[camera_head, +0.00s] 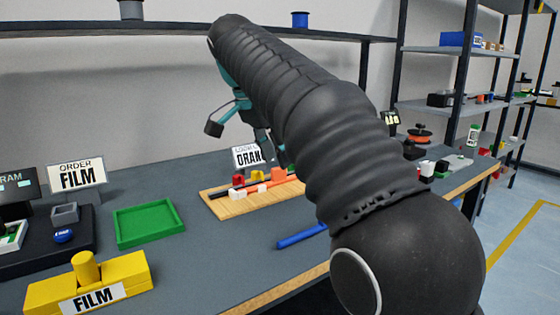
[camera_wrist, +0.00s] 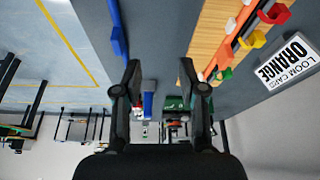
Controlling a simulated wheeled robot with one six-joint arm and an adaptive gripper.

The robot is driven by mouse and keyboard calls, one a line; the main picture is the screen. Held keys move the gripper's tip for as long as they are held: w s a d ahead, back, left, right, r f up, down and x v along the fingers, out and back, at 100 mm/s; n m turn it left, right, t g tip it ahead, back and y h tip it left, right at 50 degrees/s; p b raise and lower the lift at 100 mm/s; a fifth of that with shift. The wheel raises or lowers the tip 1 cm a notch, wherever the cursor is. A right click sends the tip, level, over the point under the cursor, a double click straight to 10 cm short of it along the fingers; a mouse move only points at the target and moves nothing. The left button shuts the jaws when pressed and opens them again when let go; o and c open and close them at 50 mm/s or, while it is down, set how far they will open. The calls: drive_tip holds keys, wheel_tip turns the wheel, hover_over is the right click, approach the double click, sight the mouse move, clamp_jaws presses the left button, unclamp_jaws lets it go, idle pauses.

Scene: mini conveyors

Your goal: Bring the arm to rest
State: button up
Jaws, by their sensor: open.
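My arm (camera_head: 320,120) is raised and stretches from the lower right up across the middle of the head view, above the grey table (camera_head: 190,170). My gripper (camera_wrist: 160,78) is open in the wrist view, with its two dark fingers spread apart and nothing held between them. A blue item shows behind the gap, apart from the fingers. In the head view the arm hides most of the gripper. The wrist picture looks upside down, with the table along its top.
A wooden board (camera_head: 222,207) holds coloured parts beside an ORANGE sign (camera_wrist: 286,62). A green tray (camera_head: 148,222), a yellow FILM block (camera_head: 125,270) and an ORDER FILM sign (camera_head: 77,176) stand left. A blue bar (camera_head: 301,236) lies near the front edge. Shelves (camera_head: 455,50) stand right.

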drive_tip(key=s+d+f+n, duration=0.1)
drive_tip(key=s+d+f, duration=0.1)
drive_tip(key=s+d, duration=0.1)
drive_tip(key=s+d+f+n+y, duration=0.1)
drive_tip(key=s+d+f+n, duration=0.1)
drive_tip(key=s+d, duration=0.1)
drive_tip(key=s+d+f+n+t+y, duration=0.1)
drive_tip(key=s+d+f+n, duration=0.1)
drive_tip(key=s+d, duration=0.2)
drive_tip(key=shift+s+d+f, duration=0.1)
drive_tip(key=shift+d+f, duration=0.2)
drive_tip(key=shift+d, duration=0.4)
drive_tip(key=s+d+f+n+t, duration=0.1)
drive_tip(key=s+d+f+n, duration=0.1)
drive_tip(key=s+f, duration=0.5)
drive_tip(key=s+d+f+n+y, duration=0.1)
drive_tip(key=s+d+f+n, duration=0.2)
drive_tip(key=s+f, duration=0.5)
wheel_tip(320, 180, down, 3)
drive_tip(key=shift+d+r+t, duration=0.15)
drive_tip(key=shift+d+t, duration=0.1)
drive_tip(key=shift+t, duration=0.15)
